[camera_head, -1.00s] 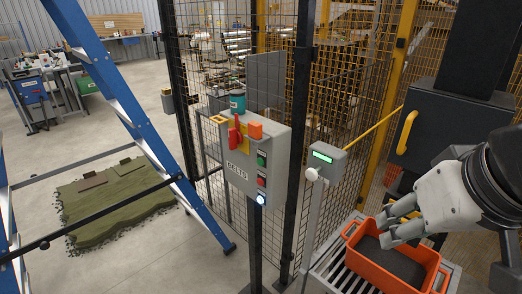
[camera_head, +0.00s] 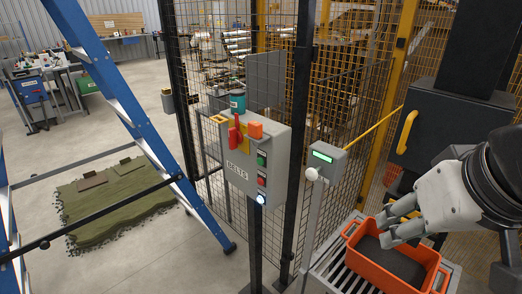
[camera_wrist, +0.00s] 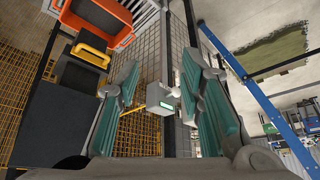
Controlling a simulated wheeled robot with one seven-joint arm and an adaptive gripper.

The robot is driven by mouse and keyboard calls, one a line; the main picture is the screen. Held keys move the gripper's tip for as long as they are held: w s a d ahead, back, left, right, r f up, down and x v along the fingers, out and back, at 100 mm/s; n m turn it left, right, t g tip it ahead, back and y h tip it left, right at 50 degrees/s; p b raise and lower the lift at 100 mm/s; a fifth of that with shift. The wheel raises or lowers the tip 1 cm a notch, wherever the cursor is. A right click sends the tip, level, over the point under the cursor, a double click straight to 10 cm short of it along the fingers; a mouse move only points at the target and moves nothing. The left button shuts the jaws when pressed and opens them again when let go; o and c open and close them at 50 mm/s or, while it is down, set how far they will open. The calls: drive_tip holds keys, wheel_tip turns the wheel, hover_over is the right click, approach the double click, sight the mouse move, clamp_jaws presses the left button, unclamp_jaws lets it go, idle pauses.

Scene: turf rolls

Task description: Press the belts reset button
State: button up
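The grey BELTS control box (camera_head: 238,182) stands on a post in the middle of the head view. Its front carries a green button (camera_head: 262,158), a red button (camera_head: 262,181) and a lit bluish-white button (camera_head: 261,199) in a column. The frames do not show which is labelled reset. A red handle (camera_head: 236,137) sits at its upper left. My gripper (camera_head: 384,231) is well right of the box, over an orange crate, touching no button. The wrist view shows its teal-padded fingers (camera_wrist: 160,80) spread apart and empty. I cannot make out the control box there.
A post with a green-lit screen (camera_head: 322,156) and a pale knob stands between the box and my gripper. The orange crate (camera_head: 430,262) sits on rollers. Mesh fencing (camera_head: 345,95) is behind, a blue ladder (camera_head: 130,110) left, and turf (camera_head: 110,200) on the floor.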

clamp_jaws()
idle(1.3)
